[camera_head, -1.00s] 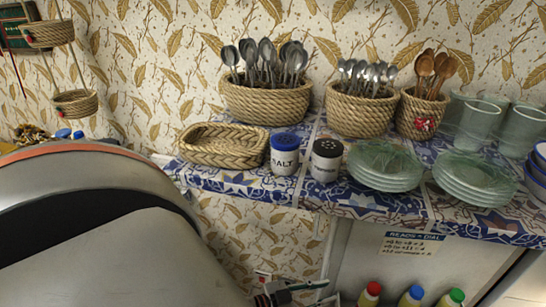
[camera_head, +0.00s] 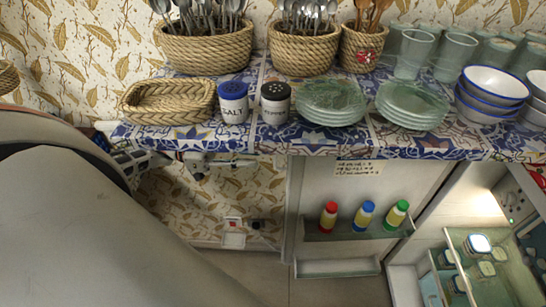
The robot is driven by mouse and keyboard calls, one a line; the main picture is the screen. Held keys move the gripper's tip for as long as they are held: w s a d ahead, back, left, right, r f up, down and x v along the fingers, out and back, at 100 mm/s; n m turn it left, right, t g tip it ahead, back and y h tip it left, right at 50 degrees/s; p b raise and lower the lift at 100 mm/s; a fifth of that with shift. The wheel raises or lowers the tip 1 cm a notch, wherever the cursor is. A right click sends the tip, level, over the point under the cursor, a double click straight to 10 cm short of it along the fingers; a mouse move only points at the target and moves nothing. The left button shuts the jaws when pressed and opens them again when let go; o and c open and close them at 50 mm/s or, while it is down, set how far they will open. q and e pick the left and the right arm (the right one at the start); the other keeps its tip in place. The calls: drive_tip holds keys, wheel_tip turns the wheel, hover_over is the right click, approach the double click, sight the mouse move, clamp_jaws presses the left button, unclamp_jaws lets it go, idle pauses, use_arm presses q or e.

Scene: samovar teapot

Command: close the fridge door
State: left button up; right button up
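The fridge door (camera_head: 318,188) stands open below the tiled counter, its pale inner side facing me. Its rack (camera_head: 345,234) holds a red-capped, a blue-capped and a green-capped bottle. The lit fridge inside (camera_head: 478,205) shows at the lower right, with jars on a glass shelf. My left gripper (camera_head: 205,165) shows just under the counter's front edge, left of the door and apart from it in the picture. It is partly hidden, and its fingers are too small and unclear to read. I cannot make out my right gripper.
The counter (camera_head: 255,140) above carries a flat basket (camera_head: 168,102), salt (camera_head: 233,104) and pepper (camera_head: 275,104) shakers, glass plates (camera_head: 330,103), bowls (camera_head: 492,92) and cutlery baskets. A wall socket (camera_head: 233,232) is left of the door. The floor (camera_head: 335,292) below is clear.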

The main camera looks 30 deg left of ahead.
use_arm(q)
drive_tip(key=p+x, duration=0.1)
drive_tip(key=x, duration=0.6)
drive_tip(key=shift+w+d+r, duration=0.1)
drive_tip(key=shift+d+r, duration=0.05)
drive_tip(key=shift+d, duration=0.15)
drive_tip(key=shift+w, duration=0.1)
clamp_jaws()
unclamp_jaws()
drive_tip(key=shift+a, duration=0.1)
drive_tip(key=b, duration=0.1)
approach(275, 159)
drive_tip(key=shift+s+d+r, duration=0.7)
drive_tip(key=shift+d+r, duration=0.5)
drive_tip(key=shift+r, duration=0.25)
